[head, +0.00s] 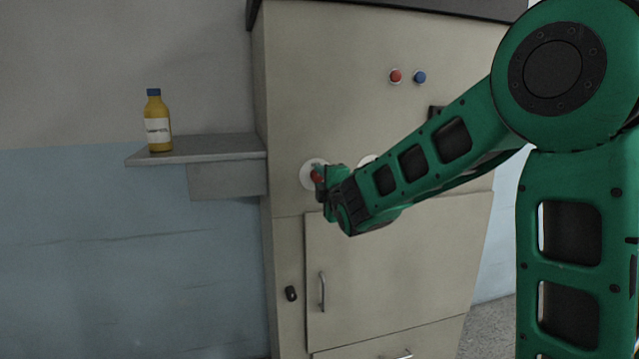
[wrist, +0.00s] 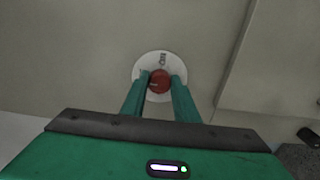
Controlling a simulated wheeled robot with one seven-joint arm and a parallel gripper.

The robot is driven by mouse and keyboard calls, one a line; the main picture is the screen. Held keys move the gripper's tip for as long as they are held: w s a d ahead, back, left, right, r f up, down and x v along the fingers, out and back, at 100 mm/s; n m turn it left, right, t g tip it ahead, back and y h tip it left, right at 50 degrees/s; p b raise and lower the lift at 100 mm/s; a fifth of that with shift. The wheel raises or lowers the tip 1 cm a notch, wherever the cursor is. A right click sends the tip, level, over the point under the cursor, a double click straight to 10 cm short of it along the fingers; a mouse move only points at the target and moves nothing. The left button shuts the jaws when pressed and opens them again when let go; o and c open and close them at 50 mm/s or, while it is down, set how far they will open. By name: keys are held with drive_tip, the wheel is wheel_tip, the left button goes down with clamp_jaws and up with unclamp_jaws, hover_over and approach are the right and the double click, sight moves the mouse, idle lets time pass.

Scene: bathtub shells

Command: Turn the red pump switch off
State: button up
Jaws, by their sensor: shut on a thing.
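The red pump switch (wrist: 160,80) is a round red knob on a white round plate (wrist: 146,64) on the cabinet front. My gripper (wrist: 160,84) has one green finger on each side of the knob and is shut on it. In the head view the red switch (head: 317,176) shows only in part, with its white plate (head: 307,172) behind it. My gripper (head: 325,184) and arm come in from the right and cover the rest. Dark marks show on the plate in the wrist view, too small to read.
A red button (head: 395,76) and a blue button (head: 420,77) sit higher on the cabinet (head: 330,60). Another white plate (head: 367,161) is partly hidden by my arm. A yellow bottle (head: 158,130) stands on a grey shelf (head: 215,147) at left. A door handle (head: 322,291) is below.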

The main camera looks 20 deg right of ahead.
drive_tip(key=shift+a+f, duration=0.2)
drive_tip(key=shift+f, duration=0.1)
drive_tip(key=o, duration=1.1)
drive_tip(key=shift+s, duration=0.1)
drive_tip(key=shift+c, duration=0.2)
drive_tip(key=shift+r, duration=0.1)
drive_tip(key=shift+d, duration=0.1)
drive_tip(key=s, duration=1)
drive_tip(key=shift+s, duration=0.3)
